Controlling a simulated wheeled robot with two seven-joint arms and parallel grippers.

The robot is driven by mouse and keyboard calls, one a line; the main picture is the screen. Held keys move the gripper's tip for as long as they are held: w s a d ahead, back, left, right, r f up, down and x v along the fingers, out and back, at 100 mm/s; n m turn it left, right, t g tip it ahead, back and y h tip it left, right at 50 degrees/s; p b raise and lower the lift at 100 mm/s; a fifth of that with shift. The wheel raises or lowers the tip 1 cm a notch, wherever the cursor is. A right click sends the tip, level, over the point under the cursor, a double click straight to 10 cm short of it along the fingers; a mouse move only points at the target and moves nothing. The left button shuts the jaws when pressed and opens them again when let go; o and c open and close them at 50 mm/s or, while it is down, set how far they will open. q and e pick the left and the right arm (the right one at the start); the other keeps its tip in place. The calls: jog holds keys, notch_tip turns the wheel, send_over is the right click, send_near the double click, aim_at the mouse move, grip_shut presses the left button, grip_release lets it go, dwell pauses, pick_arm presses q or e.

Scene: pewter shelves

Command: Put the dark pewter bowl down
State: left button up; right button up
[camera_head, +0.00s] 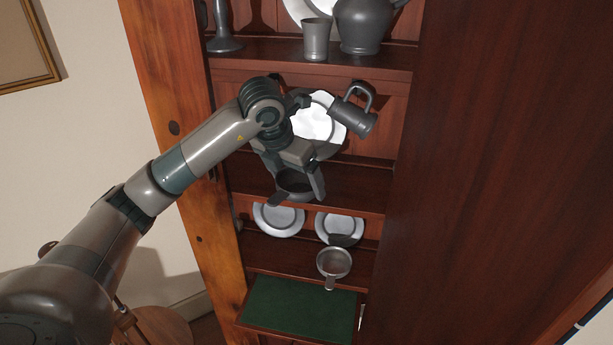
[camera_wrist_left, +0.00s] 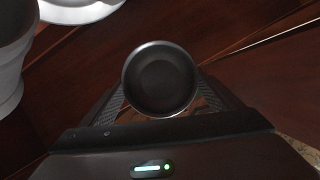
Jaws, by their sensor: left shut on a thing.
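The dark pewter bowl (camera_head: 293,187) is a small dark round vessel with a short flat handle that sticks out to the lower left. My left gripper (camera_head: 299,182) is shut on it, in front of the middle shelf (camera_head: 352,184). In the left wrist view the bowl (camera_wrist_left: 160,80) shows as a dark round mouth between the two fingers of the left gripper (camera_wrist_left: 161,98), and it is empty. I cannot tell whether its base touches the shelf. My right gripper is not in view.
A tankard (camera_head: 353,112) hangs at the upper right, by a bright plate (camera_head: 318,125). Two plates (camera_head: 278,219) (camera_head: 340,229) lean on the lower shelf, with a lighter handled bowl (camera_head: 333,262) in front. The middle shelf's right part is clear. A green panel (camera_head: 297,308) lies below.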

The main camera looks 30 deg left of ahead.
aim_at(306, 176)
pick_arm(q)
jog(key=shift+w+r, duration=0.15)
jog(key=shift+w, duration=0.2)
jog(key=w, duration=0.1)
jog(key=w+p, duration=0.1)
jog(key=w+f+p, duration=0.1)
jog(key=shift+w+d, duration=0.1)
jog(key=shift+d, duration=0.2)
jog(key=shift+a+f, duration=0.1)
jog(key=shift+f, duration=0.25)
jog(key=shift+f, duration=0.2)
jog(key=o, duration=1.2)
jog(key=shift+c, duration=0.2)
jog(key=shift+r, duration=0.1)
jog(key=shift+r, duration=0.1)
